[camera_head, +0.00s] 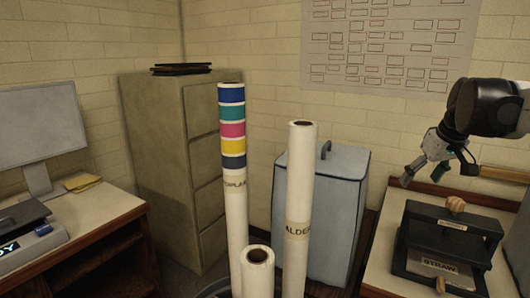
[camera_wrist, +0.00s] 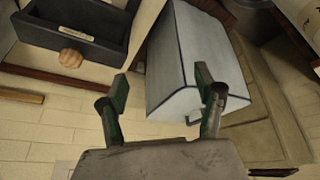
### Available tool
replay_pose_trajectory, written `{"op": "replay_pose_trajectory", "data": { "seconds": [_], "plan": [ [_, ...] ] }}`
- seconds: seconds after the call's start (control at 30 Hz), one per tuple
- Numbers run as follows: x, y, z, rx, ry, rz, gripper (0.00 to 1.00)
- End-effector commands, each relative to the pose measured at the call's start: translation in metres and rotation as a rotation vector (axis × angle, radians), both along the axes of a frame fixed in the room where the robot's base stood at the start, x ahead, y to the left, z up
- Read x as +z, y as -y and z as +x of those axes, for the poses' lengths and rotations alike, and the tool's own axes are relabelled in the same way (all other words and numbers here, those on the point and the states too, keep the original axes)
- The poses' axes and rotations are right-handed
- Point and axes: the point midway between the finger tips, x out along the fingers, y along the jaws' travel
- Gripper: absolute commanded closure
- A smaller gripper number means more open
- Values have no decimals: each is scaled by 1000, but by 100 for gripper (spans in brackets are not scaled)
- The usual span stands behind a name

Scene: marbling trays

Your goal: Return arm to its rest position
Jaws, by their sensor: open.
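My gripper (camera_head: 437,174) is at the right of the head view, raised in front of the brick wall and above the right-hand counter. Its fingers are spread and nothing is between them. In the wrist view, the two green-and-dark fingers (camera_wrist: 162,84) stand wide apart, with the blue-grey case (camera_wrist: 190,60) behind them. In the head view, the case (camera_head: 340,205) stands to the left of my gripper, apart from it.
A black frame (camera_head: 450,222) with wooden knobs and a "STRAW" label sits on the right counter (camera_head: 384,270), below my gripper. Tall rolls (camera_head: 299,205) stand in the middle. A filing cabinet (camera_head: 160,130) and a desk with a monitor (camera_head: 42,122) are at left.

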Motion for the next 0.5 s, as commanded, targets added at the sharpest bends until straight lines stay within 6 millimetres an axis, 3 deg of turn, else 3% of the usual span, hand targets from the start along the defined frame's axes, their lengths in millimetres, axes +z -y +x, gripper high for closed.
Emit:
{"op": "replay_pose_trajectory", "data": {
  "seconds": [0.03, 0.2, 0.5],
  "plan": [
    [-1, -19, -13, -2, 5, -1, 34],
    [-9, -67, -53, -28, 31, -2, 34],
    [-39, -138, -130, -66, 84, 6, 34]
  ]
}}
